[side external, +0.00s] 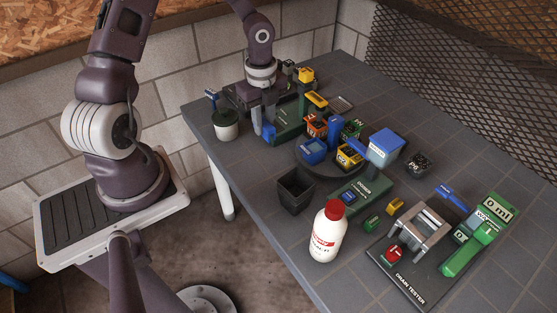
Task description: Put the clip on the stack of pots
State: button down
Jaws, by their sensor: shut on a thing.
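My gripper (264,128) is low over the back left part of the table. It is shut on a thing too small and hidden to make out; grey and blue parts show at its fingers. I cannot pick out the clip for sure. A black square pot (295,192), open at the top, stands upright near the table's front edge, to the right of and nearer than my gripper. I cannot tell whether it is one pot or several nested. A pale round pot (225,126) with a dark green top stands just left of my gripper.
A dark round turntable (316,172) holds several small coloured bins. A white bottle (328,232) with a red cap stands at the front edge by the green doser (360,197). The drain tester (395,278) is at front right. The far right tabletop (450,150) is clear.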

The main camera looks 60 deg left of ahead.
jog(key=d+r, duration=0.4)
jog(key=d, duration=0.4)
notch_tip(320, 180, up, 4)
send_over(297, 182)
notch_tip(297, 182, down, 10)
jog(key=shift+r, duration=0.25)
jog(key=shift+f, duration=0.25)
jog(key=c, duration=1.3)
grip_release()
jog(key=shift+f, duration=0.15)
jog(key=shift+o, duration=0.2)
